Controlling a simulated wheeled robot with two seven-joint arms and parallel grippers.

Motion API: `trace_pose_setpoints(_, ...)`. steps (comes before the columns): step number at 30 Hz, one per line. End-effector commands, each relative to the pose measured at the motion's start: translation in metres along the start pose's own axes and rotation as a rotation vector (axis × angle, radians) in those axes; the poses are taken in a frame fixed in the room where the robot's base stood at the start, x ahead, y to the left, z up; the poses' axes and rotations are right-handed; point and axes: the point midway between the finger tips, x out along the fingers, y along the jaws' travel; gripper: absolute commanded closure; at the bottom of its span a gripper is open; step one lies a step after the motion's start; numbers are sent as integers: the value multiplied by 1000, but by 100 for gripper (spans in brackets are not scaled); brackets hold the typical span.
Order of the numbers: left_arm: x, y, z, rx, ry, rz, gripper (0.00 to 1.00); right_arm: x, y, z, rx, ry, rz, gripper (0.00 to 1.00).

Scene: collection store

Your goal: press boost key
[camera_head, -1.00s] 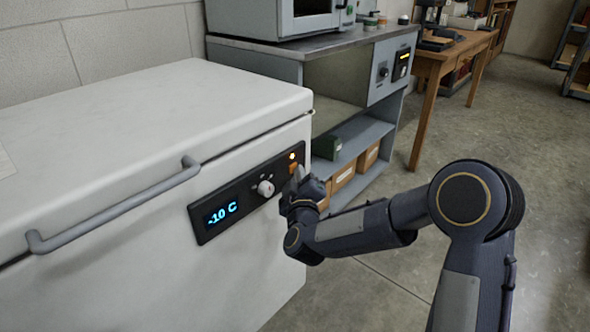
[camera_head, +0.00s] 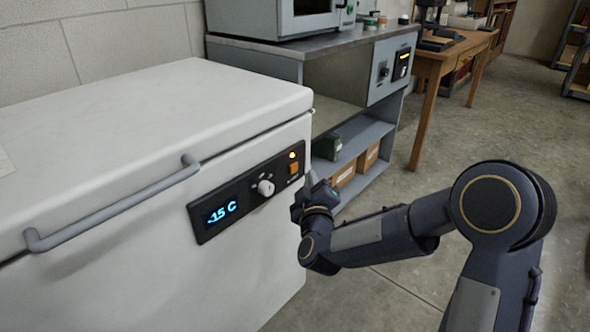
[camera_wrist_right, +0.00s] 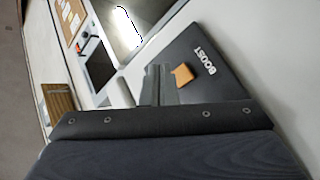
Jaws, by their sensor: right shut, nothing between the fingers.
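The boost key (camera_head: 294,168) is a small orange key at the right end of the black control panel (camera_head: 249,190) on the white chest freezer. The panel's display (camera_head: 220,213) reads -15 C. In the right wrist view the orange key (camera_wrist_right: 183,74) sits beside the word BOOST. My right gripper (camera_head: 310,180) is shut and empty, just right of and below the key, apart from it in the head view. Its fingers (camera_wrist_right: 159,84) also show in the right wrist view, beside the key. My left gripper is out of view.
A white knob (camera_head: 266,188) sticks out of the panel left of the key. The freezer's grey handle bar (camera_head: 115,205) juts out at the left. A grey bench (camera_head: 345,45) with shelves stands behind the freezer. Open floor lies at the right.

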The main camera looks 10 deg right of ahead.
Motion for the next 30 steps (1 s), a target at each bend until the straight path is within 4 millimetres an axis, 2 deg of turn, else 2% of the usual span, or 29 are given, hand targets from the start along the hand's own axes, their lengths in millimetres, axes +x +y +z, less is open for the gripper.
trace_pose_setpoints(10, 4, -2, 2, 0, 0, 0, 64, -21, 15, 15, 1, -1, 1, 100)
trace_pose_setpoints(30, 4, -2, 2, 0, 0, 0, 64, -22, 17, 15, 8, 0, -5, 100)
